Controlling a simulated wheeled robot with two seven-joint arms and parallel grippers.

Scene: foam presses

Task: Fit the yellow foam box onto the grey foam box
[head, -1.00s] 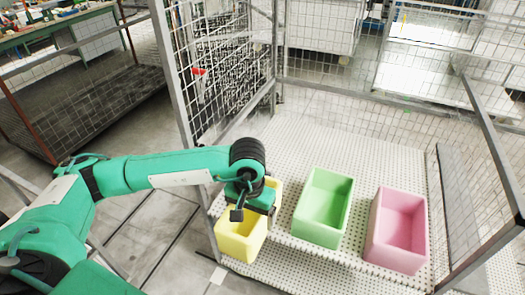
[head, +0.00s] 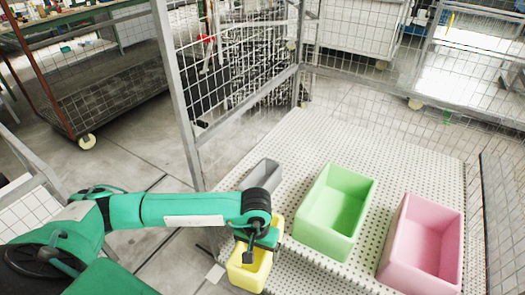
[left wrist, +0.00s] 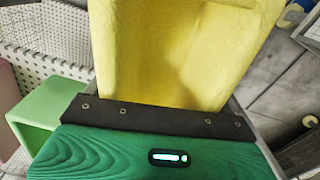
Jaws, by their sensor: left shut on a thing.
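The yellow foam box (head: 246,274) is held in my left gripper (head: 260,243) at the front left edge of the white perforated platform. The gripper is shut on its wall, and the box fills the middle of the left wrist view (left wrist: 180,50). The grey foam box (head: 262,174) is on the platform behind my left forearm, which hides its lower part. The yellow box is in front of the grey box and apart from it in the picture. I cannot tell how high the yellow box hangs. My right gripper is not in view.
An open green box (head: 322,236) stands on the perforated platform (head: 300,140) just right of the yellow box. A pink box (head: 408,254) stands further right. A wire mesh wall (head: 240,60) rises at the platform's left side. The platform behind the boxes is clear.

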